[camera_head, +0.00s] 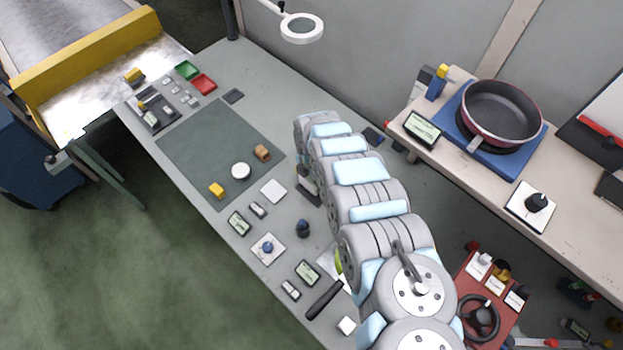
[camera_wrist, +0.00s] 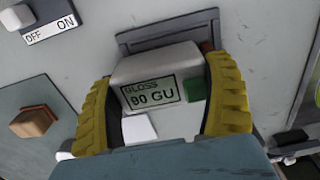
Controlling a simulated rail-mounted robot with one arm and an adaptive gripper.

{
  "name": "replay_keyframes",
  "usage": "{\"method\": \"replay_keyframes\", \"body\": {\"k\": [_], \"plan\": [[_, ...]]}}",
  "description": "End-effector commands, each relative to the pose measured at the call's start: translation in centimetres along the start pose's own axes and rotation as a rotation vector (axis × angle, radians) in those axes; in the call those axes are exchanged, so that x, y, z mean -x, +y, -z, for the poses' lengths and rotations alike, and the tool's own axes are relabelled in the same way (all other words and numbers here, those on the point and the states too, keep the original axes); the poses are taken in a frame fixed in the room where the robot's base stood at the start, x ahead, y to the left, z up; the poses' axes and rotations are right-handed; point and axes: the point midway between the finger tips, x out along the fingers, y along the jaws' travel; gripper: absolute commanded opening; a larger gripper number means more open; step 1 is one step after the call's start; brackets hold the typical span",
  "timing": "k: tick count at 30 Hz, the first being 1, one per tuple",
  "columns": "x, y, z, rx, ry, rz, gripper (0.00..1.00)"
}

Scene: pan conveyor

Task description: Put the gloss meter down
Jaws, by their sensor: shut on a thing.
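The gloss meter (camera_wrist: 150,68) is a pale grey box with a display reading "GLOSS 90 GU" and a green patch beside it. In the wrist view it sits between the two yellow ribbed fingers of my gripper (camera_wrist: 163,82), which is shut on it. A dark grey frame or plate (camera_wrist: 165,36) lies just beyond the meter's far edge. I cannot tell whether the meter touches it or hangs above the surface. In the head view I cannot make out the meter or the fingers, with my arm covering part of the bench (camera_head: 262,85).
A green mat (camera_head: 205,140) carries a white disc (camera_head: 241,171), a yellow block (camera_head: 217,191) and a brown block (camera_head: 262,153). Several small devices crowd the bench's near end. An OFF/ON label (camera_wrist: 50,30) is close by. A side table holds a pan (camera_head: 500,112).

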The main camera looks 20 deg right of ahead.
Motion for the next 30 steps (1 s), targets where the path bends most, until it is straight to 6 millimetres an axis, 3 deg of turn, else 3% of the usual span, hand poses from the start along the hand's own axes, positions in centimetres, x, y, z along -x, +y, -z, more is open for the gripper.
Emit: {"method": "replay_keyframes", "body": {"k": [1,2,14,30], "plan": [[-0.1,0.0,0.0,0.0,0.0,-0.001,0.91],[-0.1,0.0,0.0,0.0,0.0,-0.001,1.0],[0.6,0.0,0.0,0.0,-0.001,-0.002,1.0],[6.1,0.0,-0.2,0.0,-0.003,-0.002,1.0]]}}
